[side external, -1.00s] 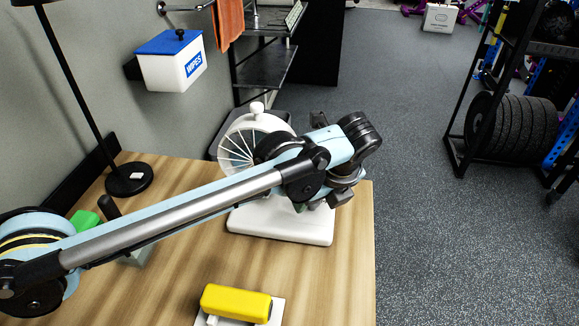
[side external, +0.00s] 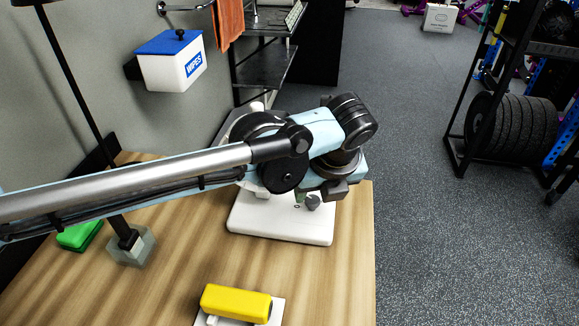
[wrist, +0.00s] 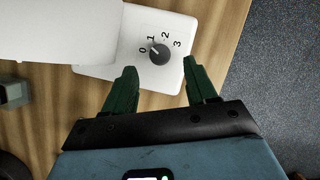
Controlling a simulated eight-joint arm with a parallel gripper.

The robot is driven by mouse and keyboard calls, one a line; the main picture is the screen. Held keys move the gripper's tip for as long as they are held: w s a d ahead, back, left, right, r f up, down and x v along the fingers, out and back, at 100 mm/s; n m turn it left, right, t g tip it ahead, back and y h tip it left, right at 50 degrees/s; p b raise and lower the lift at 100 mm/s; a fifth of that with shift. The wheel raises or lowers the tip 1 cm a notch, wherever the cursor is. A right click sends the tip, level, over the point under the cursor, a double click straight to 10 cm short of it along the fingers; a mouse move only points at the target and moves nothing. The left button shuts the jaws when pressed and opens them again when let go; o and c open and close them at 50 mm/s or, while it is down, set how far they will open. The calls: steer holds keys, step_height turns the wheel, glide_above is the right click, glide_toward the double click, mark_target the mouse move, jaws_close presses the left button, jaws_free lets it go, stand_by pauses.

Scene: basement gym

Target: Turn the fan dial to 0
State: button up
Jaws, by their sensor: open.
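The fan has a white base (side external: 265,217) on the wooden table. Its head is mostly hidden behind my arm in the side view. The grey fan dial (wrist: 160,53) sits on the base between printed marks 0, 1, 2 and 3. A light line on the dial points up and left, near 0 and 1; I cannot tell exactly which. The dial also shows in the side view (side external: 313,202). My gripper (wrist: 160,68) is open and empty. Its two green fingers are apart, with their tips just short of the dial, one towards each side.
A yellow block (side external: 236,303) lies on a white plate at the table's front. A green block (side external: 79,236) and a grey holder (side external: 131,247) stand at the left. A white wipes box (side external: 172,68) hangs on the wall. The table's right edge is close to the fan base.

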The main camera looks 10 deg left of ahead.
steer(key=v, duration=0.7)
steer(key=s+a+r+n+h, duration=0.1)
steer(key=s+a+n, duration=0.1)
steer(key=a+n, duration=1.1)
steer(key=s+a+r+n+h, duration=0.1)
steer(key=a+n+h, duration=0.1)
steer(key=a+n, duration=1.1)
steer(key=shift+s+a+r+n+t, duration=0.3)
steer(key=shift+s+a+r+t, duration=0.1)
steer(key=shift+a, duration=2.35)
